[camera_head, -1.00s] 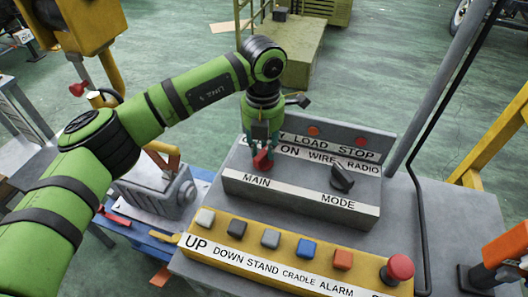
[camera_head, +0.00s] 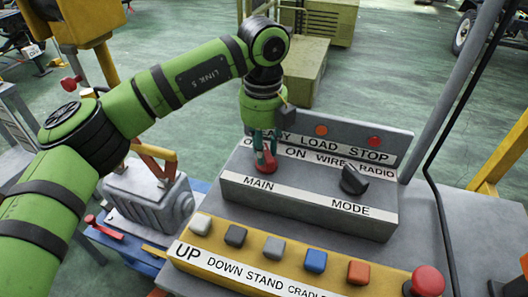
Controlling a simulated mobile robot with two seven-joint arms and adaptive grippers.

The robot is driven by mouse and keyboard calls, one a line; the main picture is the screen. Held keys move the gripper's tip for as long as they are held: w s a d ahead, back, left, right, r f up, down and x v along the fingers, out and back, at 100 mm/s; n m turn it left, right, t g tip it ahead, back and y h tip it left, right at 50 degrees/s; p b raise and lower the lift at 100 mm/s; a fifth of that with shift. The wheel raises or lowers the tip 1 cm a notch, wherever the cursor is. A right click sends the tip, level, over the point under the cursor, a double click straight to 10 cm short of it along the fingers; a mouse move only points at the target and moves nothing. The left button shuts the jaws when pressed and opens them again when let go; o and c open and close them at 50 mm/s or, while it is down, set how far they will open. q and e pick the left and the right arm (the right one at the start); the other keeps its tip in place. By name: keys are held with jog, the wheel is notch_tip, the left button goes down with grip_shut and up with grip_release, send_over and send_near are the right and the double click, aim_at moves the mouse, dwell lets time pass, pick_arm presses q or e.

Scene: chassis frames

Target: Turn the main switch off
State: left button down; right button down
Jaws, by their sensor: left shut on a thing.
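The red main switch knob (camera_head: 265,160) stands on the grey control box (camera_head: 300,200), above the label MAIN and just below the OFF/ON label strip. My left gripper (camera_head: 265,150) points down over the knob, its teal fingers closed around it. The fingers cover part of the knob and of the OFF label, so its exact pointing direction is hard to read. My right gripper is out of view.
A black mode knob (camera_head: 354,179) sits right of the main switch. In front is a yellow panel (camera_head: 230,257) with several square buttons and a red mushroom button (camera_head: 427,281). A grey post (camera_head: 455,85) rises at the right.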

pick_arm(q)
jog(key=shift+n+b, duration=0.55)
jog(key=shift+n, duration=0.55)
jog(key=c, duration=1)
grip_release()
jog(key=shift+r, duration=0.15)
notch_tip(320, 180, up, 12)
jog(key=shift+f, duration=0.15)
